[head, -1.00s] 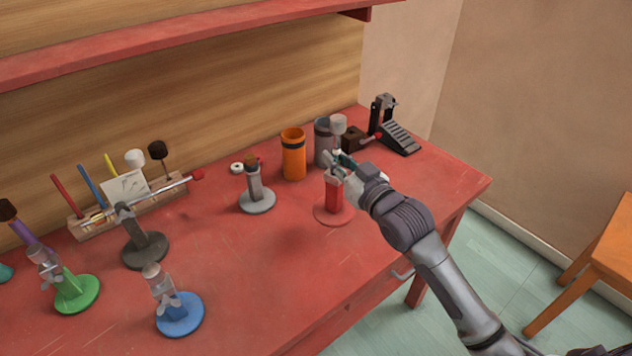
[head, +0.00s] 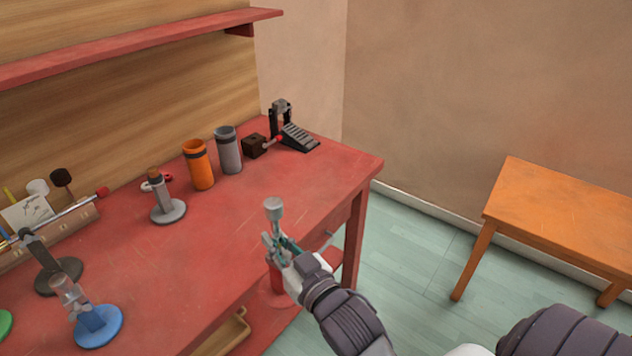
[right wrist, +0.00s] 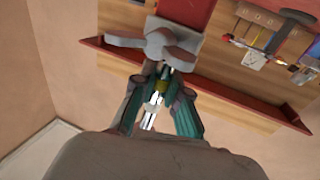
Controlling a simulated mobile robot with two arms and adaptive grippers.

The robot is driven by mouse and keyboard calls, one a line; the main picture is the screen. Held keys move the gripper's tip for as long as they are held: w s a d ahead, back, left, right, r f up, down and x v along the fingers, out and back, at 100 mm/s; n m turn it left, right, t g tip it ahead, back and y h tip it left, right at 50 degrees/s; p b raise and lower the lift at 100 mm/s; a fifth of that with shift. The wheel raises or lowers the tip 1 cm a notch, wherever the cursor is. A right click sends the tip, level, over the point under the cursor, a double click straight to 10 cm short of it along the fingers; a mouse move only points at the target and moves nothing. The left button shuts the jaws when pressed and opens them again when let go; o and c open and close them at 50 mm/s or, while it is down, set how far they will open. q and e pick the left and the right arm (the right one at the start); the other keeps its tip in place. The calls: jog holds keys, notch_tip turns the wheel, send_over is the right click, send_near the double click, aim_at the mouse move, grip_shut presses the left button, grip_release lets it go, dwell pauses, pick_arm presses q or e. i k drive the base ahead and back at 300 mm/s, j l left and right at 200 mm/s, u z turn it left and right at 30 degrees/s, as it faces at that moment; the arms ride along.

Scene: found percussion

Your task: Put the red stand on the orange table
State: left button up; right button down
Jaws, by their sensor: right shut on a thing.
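The red stand (head: 277,284) has a grey top and a round red base. My right gripper (head: 281,247) is shut on its upper part and holds it upright, just off the front edge of the red workbench. Fingers and arm hide part of the stand. In the right wrist view, the stand's grey wing clamp (right wrist: 165,46) and red post (right wrist: 187,14) show just beyond the fingers (right wrist: 160,90). The orange table (head: 570,212) stands apart at the right, its visible top bare. My left gripper is not in view.
The red workbench (head: 240,240) bears a blue stand (head: 99,325), a grey stand (head: 168,211), an orange cup (head: 200,168), a grey cup (head: 229,152) and a black pedal (head: 298,138). Open green floor (head: 415,245) lies between bench and table.

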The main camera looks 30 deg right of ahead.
aim_at(594, 219)
jog(key=l+z, duration=0.1)
jog(key=z, duration=0.35)
jog(key=l+z, duration=0.1)
jog(key=z, duration=0.35)
jog(key=i+z, duration=0.1)
jog(key=z, duration=0.4)
jog(key=i+l+z, duration=0.15)
jog(key=i+z, duration=0.2)
jog(key=i, duration=0.2)
jog(key=i+z, duration=0.35)
jog(key=i, duration=0.15)
jog(key=i+j+z, duration=0.15)
jog(key=i+z, duration=0.25)
jog(key=i, duration=0.15)
jog(key=i+j, duration=0.15)
jog(key=i, duration=0.35)
jog(key=i+j, duration=0.15)
jog(key=i, duration=0.3)
